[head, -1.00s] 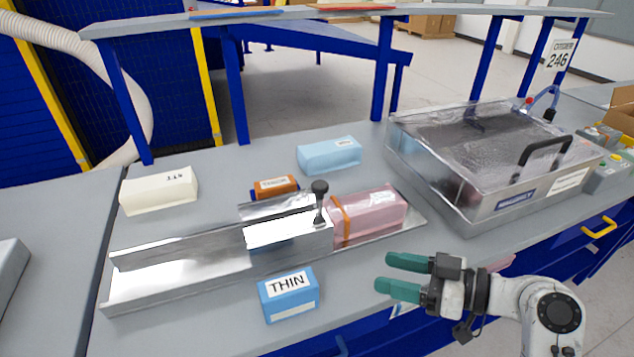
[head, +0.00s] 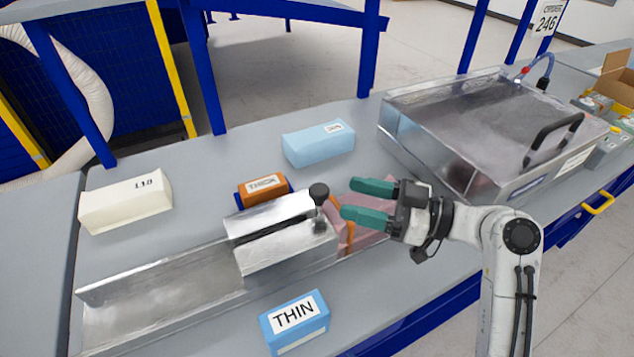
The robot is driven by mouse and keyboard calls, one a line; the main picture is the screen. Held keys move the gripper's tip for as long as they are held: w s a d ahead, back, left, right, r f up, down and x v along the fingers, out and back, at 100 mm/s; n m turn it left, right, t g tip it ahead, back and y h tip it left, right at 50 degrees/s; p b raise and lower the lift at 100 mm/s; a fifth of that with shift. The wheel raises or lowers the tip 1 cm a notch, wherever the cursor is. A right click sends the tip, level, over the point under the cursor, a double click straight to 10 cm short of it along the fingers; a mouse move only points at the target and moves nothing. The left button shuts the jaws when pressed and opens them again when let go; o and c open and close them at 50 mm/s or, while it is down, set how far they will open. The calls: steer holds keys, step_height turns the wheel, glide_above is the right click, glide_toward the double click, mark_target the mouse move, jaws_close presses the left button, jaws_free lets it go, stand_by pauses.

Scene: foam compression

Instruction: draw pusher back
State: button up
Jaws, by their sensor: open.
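The pusher (head: 280,245) is a shiny metal block in a long metal trough (head: 165,290). A dark round knob (head: 319,191) stands on a short post at its right end. A pink foam block (head: 372,238) with an orange band (head: 349,238) lies just right of the pusher, partly hidden behind my gripper. My gripper (head: 345,198) has green fingers and points left. It is open and empty, and in the picture its fingertips lie just right of the knob. I cannot tell whether they touch it.
A blue THIN block (head: 296,322) lies in front of the trough. Behind it are an orange THICK block (head: 263,189), a light blue block (head: 318,144) and a cream block (head: 126,201). A metal machine with a clear lid (head: 470,130) stands at right. The trough's left part is empty.

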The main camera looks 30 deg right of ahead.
mark_target(328, 192)
steer(key=p+x, duration=0.1)
steer(key=x, duration=0.6)
steer(key=shift+w+a, duration=0.25)
jaws_close()
stand_by(0.3)
